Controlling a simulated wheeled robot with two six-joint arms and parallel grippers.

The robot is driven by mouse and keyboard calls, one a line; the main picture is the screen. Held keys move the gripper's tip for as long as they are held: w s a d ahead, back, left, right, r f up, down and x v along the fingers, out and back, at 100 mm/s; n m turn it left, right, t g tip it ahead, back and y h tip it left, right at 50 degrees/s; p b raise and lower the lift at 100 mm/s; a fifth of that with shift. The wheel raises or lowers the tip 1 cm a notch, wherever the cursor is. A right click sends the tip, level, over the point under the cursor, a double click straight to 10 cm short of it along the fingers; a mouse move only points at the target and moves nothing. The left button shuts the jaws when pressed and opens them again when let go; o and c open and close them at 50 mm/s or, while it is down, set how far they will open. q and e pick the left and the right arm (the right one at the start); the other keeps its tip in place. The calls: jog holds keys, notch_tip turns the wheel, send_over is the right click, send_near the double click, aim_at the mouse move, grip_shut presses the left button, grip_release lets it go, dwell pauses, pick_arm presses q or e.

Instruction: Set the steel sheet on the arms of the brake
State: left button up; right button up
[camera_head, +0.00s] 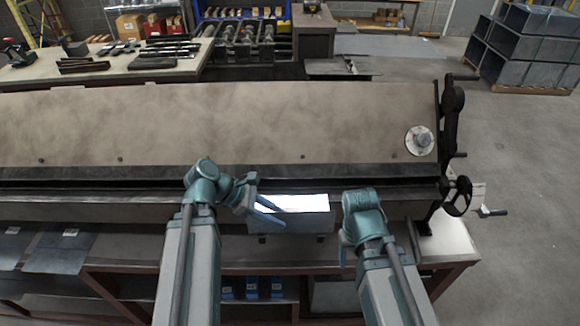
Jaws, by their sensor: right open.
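The brake (220,120) spans the view, with a broad brown-grey top and a dark long slot along its front. A small steel sheet (300,203) shows bright white at the brake's front edge, above a grey face (305,222); I cannot tell whether that face is part of it. My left gripper (275,214) is at the sheet's left end, its two blue fingers showing apart; whether they clamp it is unclear. My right gripper (343,256) is open, right of the sheet and mostly hidden behind its own wrist.
A crank and handwheel (458,196) stand at the brake's right end. Flat sheets (60,252) lie on the shelf at lower left. A workbench with tools (120,68) is behind at left. Stacked ducts (525,50) stand at back right, with free floor before them.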

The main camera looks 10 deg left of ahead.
pick_arm(q)
jog(key=p+v, duration=0.9)
jog(key=v, duration=0.4)
jog(key=shift+a+r, duration=0.25)
jog(key=shift+r, duration=0.1)
pick_arm(e)
notch_tip(320, 180, up, 9)
pick_arm(q)
jog(key=shift+s, duration=0.15)
pick_arm(e)
jog(key=shift+s, duration=0.1)
